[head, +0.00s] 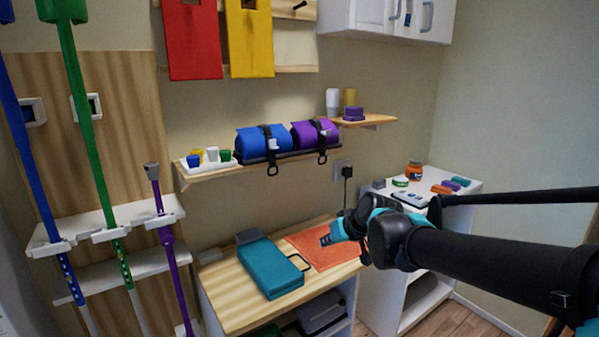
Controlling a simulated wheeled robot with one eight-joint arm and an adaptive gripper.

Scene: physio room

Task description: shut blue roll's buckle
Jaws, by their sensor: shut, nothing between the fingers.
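The blue roll (250,140) lies on a dark tray (290,153) on the wall shelf, left of the purple roll (303,133). A black strap runs over the blue roll, with a small pale piece on its front. A black loop (272,169) hangs below the shelf edge under the blue roll. The buckle is too small to tell whether it is open or shut. My gripper (326,240) is shut and empty. It is in front of the lower cabinet top, below and right of the blue roll, and apart from it.
The wall shelf (190,180) also holds a white tray of small cups at left. A small shelf (376,120) stands out at right. Below are a teal case (268,268) and an orange mat (312,250). Poles stand in a rack at left.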

